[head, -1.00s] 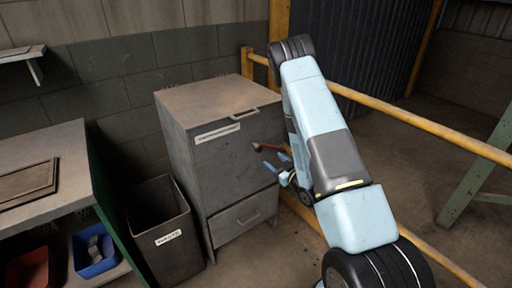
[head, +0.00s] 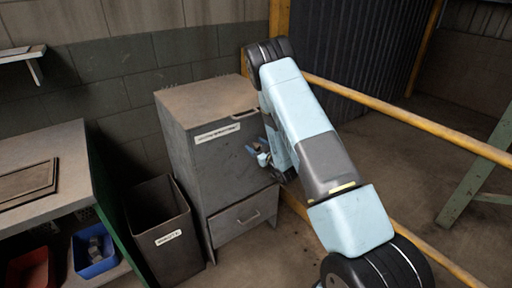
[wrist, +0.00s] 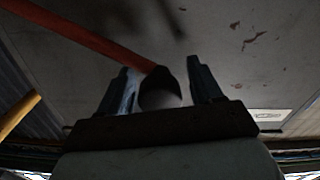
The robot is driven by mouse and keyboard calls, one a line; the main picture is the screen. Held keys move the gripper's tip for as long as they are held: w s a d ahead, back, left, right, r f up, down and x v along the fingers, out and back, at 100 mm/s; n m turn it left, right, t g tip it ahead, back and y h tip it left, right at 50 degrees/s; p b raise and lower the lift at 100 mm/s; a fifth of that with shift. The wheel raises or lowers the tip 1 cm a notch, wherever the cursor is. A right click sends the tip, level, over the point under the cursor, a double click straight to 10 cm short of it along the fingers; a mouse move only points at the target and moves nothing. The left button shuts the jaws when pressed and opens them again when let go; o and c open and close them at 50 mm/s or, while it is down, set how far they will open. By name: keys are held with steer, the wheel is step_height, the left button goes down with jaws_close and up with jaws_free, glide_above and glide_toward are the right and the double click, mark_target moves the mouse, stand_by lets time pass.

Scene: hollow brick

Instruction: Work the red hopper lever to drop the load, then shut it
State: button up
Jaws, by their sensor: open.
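The hopper (head: 215,155) is a grey metal cabinet with a label on its upper front and a drawer (head: 243,218) low down. Its drawer looks shut. My gripper (head: 258,152) is at the hopper's front face, below the label. In the wrist view my gripper (wrist: 164,75) is open. The red lever (wrist: 95,38) runs in from the upper left, and its dark rounded end lies between my two fingers, with the fingers not closed on it. In the head view the lever is hidden by my gripper and arm.
A grey bin (head: 165,230) stands left of the hopper. Further left is a bench (head: 65,150) with a blue tray (head: 95,250) and a red tray (head: 28,268) below. A yellow rail (head: 400,112) runs behind my arm on the right.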

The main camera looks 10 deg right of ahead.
steer(key=shift+w, duration=0.1)
steer(key=shift+c, duration=0.2)
steer(key=shift+a+f, duration=0.1)
steer(key=shift+a, duration=0.1)
jaws_close()
